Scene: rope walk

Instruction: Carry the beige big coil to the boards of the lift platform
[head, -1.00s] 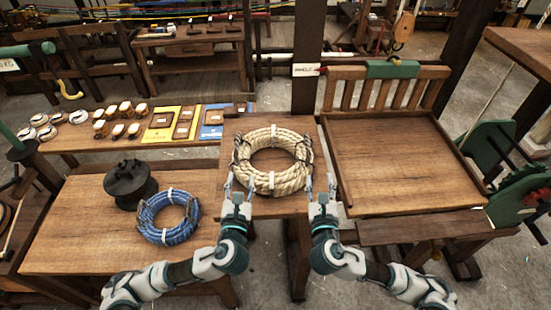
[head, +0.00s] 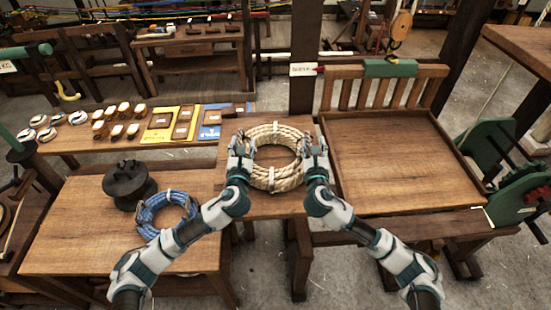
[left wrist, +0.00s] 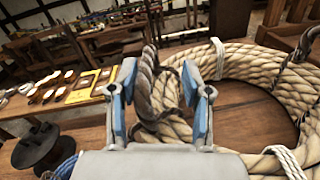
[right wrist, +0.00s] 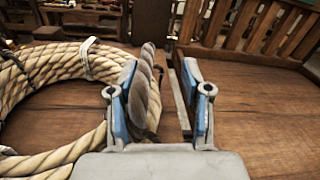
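The beige big coil (head: 276,178) lies flat on a small wooden stand (head: 262,207), with white ties and a dark rope loop at each side. My left gripper (head: 241,148) is at its left side, and my right gripper (head: 316,151) at its right side. In the left wrist view the open fingers stand either side of the dark loop (left wrist: 148,85). In the right wrist view the other loop (right wrist: 146,90) is between the open fingers, nearer the left one. The boards of the lift platform (head: 395,165) are bare, right of the stand.
A blue coil (head: 163,212) and a dark spool (head: 129,182) are on the left table (head: 85,230). Small goods line the bench behind. The platform has a raised rim and a slatted back (head: 385,92); green machinery (head: 495,150) stands to its right.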

